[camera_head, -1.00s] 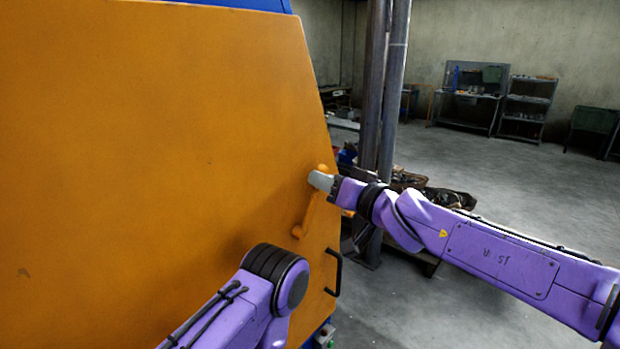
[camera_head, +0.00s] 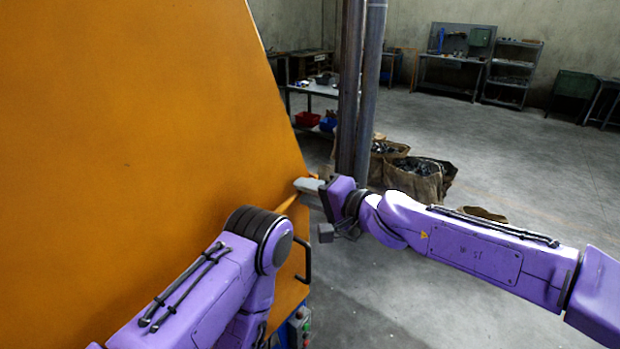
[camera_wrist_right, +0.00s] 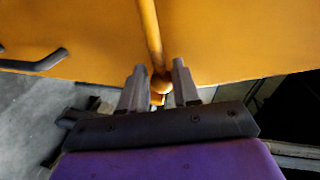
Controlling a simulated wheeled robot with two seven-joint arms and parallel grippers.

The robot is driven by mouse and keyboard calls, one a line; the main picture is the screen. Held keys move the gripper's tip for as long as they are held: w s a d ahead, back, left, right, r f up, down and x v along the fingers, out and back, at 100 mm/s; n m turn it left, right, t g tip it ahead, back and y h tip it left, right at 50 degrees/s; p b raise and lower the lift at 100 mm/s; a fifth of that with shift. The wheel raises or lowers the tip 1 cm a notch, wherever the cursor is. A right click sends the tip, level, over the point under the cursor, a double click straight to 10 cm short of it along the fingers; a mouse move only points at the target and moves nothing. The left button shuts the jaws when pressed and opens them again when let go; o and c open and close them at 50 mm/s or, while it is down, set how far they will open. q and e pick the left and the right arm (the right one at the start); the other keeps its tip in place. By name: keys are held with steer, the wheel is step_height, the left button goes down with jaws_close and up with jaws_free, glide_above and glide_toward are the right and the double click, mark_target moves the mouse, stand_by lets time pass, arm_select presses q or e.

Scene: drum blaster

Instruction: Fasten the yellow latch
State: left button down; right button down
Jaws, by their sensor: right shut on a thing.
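The yellow latch (camera_head: 287,203) is a narrow bar on the right edge of the large orange-yellow panel (camera_head: 150,120). In the head view it slants up to the right, and its lower part is hidden behind my left arm. My right gripper (camera_head: 307,185) is at the latch's outer end. In the right wrist view the latch bar (camera_wrist_right: 150,35) runs down to a rounded end between the two grey fingers of the gripper (camera_wrist_right: 158,75), which are shut on it. My left forearm crosses low in front of the panel; its gripper is out of view.
A black handle (camera_head: 306,262) sticks out from the panel's edge below the latch. A metal post (camera_head: 361,90) stands behind my right gripper, with sacks of scrap (camera_head: 415,178) beside it. Open concrete floor (camera_head: 520,150) lies to the right.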

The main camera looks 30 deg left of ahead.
steer(key=shift+w+f+m+g, duration=0.2)
steer(key=shift+f+m+g, duration=0.1)
steer(key=shift+f+m, duration=0.75)
steer(key=shift+f, duration=0.1)
steer(key=c, duration=1.1)
jaws_free()
steer(key=v, duration=1)
steer(key=shift+d, duration=0.3)
